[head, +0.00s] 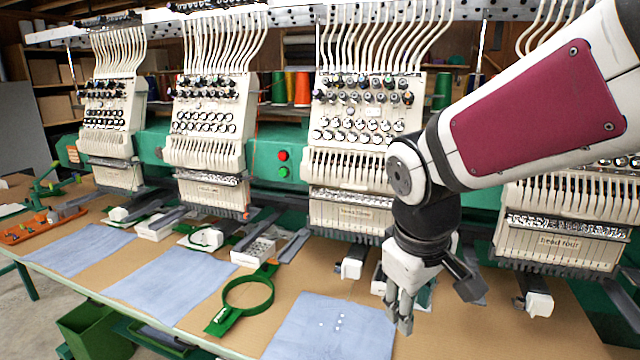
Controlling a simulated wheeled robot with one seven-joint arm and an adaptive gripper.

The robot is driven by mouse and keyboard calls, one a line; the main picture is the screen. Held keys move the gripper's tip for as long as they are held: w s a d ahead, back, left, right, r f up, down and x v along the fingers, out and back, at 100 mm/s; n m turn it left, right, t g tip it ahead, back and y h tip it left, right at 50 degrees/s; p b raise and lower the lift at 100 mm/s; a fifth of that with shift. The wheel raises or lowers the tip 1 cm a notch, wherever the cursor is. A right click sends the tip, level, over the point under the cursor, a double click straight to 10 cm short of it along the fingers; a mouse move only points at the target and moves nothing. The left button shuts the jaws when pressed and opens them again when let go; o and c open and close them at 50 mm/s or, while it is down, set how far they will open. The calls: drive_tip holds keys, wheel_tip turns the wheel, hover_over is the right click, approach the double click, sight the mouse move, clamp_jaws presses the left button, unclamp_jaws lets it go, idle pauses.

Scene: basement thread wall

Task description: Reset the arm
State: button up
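My arm reaches in from the upper right, with a white and dark red link. My gripper (399,318) hangs from it, fingers pointing down, over the brown table (455,342) in front of the third embroidery head (352,215). It is just right of the nearest blue cloth (330,330). The grey fingertips overlap from this angle, so I cannot tell whether they are open or shut. I see nothing held between them. My gripper hides part of the table and machine behind it.
The green machine carries several heads in a row; "bead four" (560,243) is at right. A green hoop (248,293) lies between blue cloths. A white perforated box (254,252) is behind it. An orange tray (38,232) is far left. A green bin (92,328) stands below the table edge.

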drive_tip(key=s+d+r+m+t, duration=0.1)
drive_tip(key=s+d+r+m, duration=0.1)
drive_tip(key=s, duration=0.5)
drive_tip(key=s+d+r+m+t+y, duration=0.1)
drive_tip(key=s+d+r+m, duration=0.1)
drive_tip(key=s, duration=0.4)
drive_tip(key=d+m, duration=0.1)
drive_tip(key=m, duration=0.1)
drive_tip(key=shift+s+d+r+m+t, duration=0.3)
drive_tip(key=shift+s+d, duration=0.05)
drive_tip(key=shift+d, duration=0.05)
